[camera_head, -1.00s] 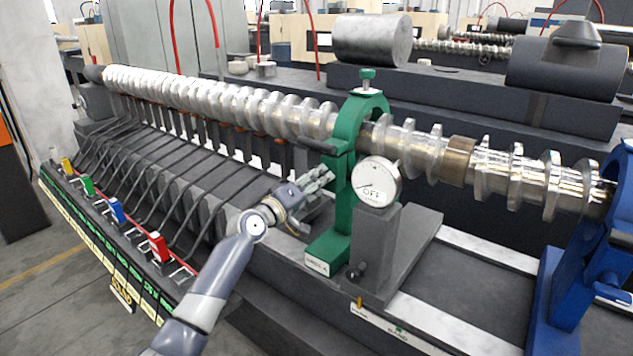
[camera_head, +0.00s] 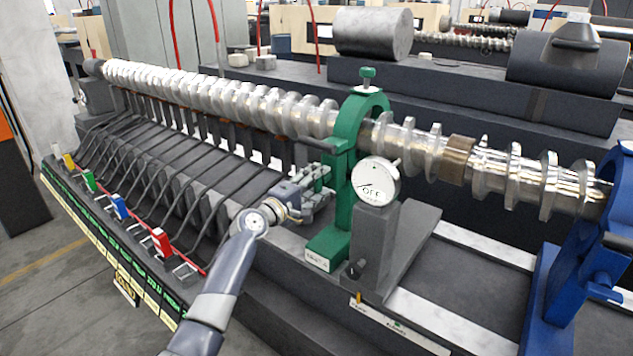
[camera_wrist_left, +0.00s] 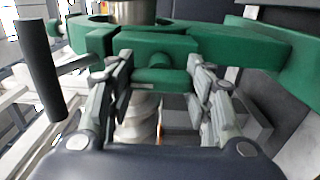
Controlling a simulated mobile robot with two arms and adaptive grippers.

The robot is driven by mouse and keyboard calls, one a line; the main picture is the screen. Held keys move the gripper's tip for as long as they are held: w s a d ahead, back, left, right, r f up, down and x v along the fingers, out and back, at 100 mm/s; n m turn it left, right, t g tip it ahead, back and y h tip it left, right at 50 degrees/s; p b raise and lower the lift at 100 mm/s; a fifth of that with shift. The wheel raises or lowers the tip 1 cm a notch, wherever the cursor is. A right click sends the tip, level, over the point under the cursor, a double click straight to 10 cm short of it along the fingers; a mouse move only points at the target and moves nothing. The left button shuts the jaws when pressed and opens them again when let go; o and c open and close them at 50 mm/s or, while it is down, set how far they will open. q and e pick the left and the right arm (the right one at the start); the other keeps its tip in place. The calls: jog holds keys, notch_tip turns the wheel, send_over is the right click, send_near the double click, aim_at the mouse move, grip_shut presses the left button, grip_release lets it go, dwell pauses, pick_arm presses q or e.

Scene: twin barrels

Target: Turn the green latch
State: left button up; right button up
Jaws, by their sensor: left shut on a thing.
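The green stand (camera_head: 343,205) rises upright, with its ring around the metal screw. Its green latch (camera_head: 341,146) is a block on the ring's left side, by a dark handle bar (camera_head: 312,143). In the left wrist view the latch (camera_wrist_left: 155,48) lies between my fingers, and the dark bar (camera_wrist_left: 42,72) stands at left. My left gripper (camera_head: 326,171) reaches in from the lower left, just below the latch. In the left wrist view my left gripper (camera_wrist_left: 157,76) is shut on the latch, a finger on each side. My right gripper is not in view.
A round gauge (camera_head: 377,183) sits on a grey block right of the stand. A blue stand (camera_head: 567,285) is at the far right. The long screw (camera_head: 215,95) runs behind my arm. Coloured levers, including a red one (camera_head: 161,241), line the left panel.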

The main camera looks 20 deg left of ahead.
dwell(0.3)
pick_arm(q)
jog(key=o, duration=1.1)
jog(key=shift+c, duration=0.2)
jog(key=v, duration=1.2)
